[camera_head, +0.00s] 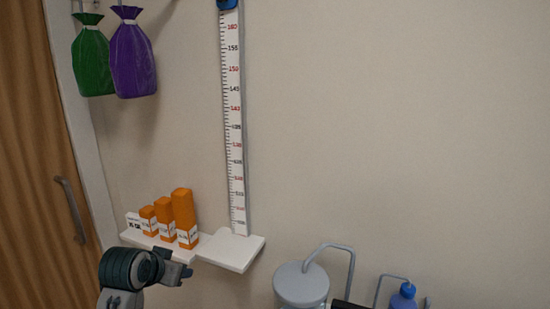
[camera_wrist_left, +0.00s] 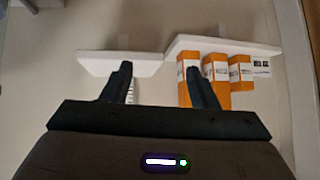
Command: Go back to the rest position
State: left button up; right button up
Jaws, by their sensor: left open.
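My left gripper (camera_head: 178,270) comes in at the bottom left of the head view, in front of and just below the white wall shelf (camera_head: 232,252). In the left wrist view my left gripper (camera_wrist_left: 162,82) has its two fingers well apart, with nothing held between them. The shelf (camera_wrist_left: 120,62) shows beyond the fingers there, upside down. My right gripper is not seen in either view.
Several orange boxes (camera_head: 184,215) of rising height and a small white sign (camera_head: 133,221) stand on the shelf's left part. A height ruler (camera_head: 233,125) rises above it. Green (camera_head: 92,62) and purple (camera_head: 133,60) bags hang upper left. A clear container (camera_head: 300,285) and a blue bottle (camera_head: 404,296) sit lower right.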

pick_arm(q)
jog(key=s+a+f+n+g+y, duration=0.1)
jog(key=s+a+f+g, duration=0.15)
jog(key=s+f, duration=1.4)
jog(key=s+f+n+g+y, duration=0.1)
jog(key=s+f+g, duration=0.15)
jog(key=s, duration=0.75)
jog(key=s+f+g, duration=0.1)
jog(key=s+f, duration=0.2)
jog(key=s, duration=0.7)
jog(key=a+f+g, duration=0.1)
jog(key=a+f, duration=0.2)
jog(key=f, duration=2.9)
jog(key=s+a+f+g, duration=0.1)
jog(key=s+f, duration=1.6)
jog(key=s, duration=0.1)
jog(key=shift+s+a+f+n, duration=0.2)
jog(key=shift+f+n, duration=0.1)
jog(key=shift+f, duration=0.05)
